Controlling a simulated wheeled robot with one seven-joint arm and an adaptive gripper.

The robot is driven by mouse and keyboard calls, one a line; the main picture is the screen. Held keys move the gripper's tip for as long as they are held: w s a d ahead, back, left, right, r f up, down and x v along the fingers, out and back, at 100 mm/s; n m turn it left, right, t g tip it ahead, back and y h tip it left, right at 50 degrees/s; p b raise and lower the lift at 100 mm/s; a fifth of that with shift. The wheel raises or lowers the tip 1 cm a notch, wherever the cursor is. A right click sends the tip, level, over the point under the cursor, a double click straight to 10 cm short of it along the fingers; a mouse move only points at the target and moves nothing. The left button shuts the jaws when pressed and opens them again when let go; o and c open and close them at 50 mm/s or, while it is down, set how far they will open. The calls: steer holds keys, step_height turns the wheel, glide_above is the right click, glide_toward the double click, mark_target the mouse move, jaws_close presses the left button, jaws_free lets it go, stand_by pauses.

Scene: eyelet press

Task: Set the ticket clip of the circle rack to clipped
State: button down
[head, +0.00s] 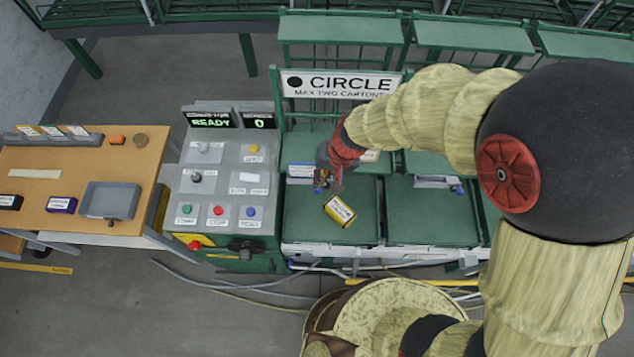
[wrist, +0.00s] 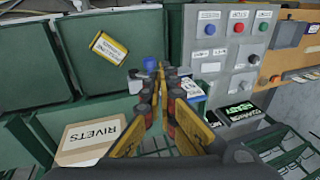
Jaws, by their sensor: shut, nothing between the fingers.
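The circle rack shows by its CIRCLE sign (head: 338,84) above a green tray bay. My gripper (head: 324,184) is over the back left part of this bay, with its fingers shut and empty. In the wrist view my gripper (wrist: 156,78) has its fingers together, and a blue knob (wrist: 150,64) sits right at the fingertips. The knob appears to belong to the ticket clip; contact is unclear. A white and blue ticket (wrist: 192,88) is partly hidden behind a finger; a white ticket (head: 300,171) also shows left of my gripper. The clip's position cannot be told.
A yellow carton (head: 340,210) lies on the bay's tray, nearer the front. A RIVETS box (wrist: 92,138) sits behind, close to my gripper. A grey control panel (head: 228,180) stands left of the rack, with a wooden table (head: 120,170) beyond. A neighbouring bay (head: 430,222) lies right.

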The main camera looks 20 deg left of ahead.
steer(key=b+v, duration=0.1)
steer(key=v, duration=0.8)
steer(key=shift+r, duration=0.35)
steer(key=shift+s, duration=0.1)
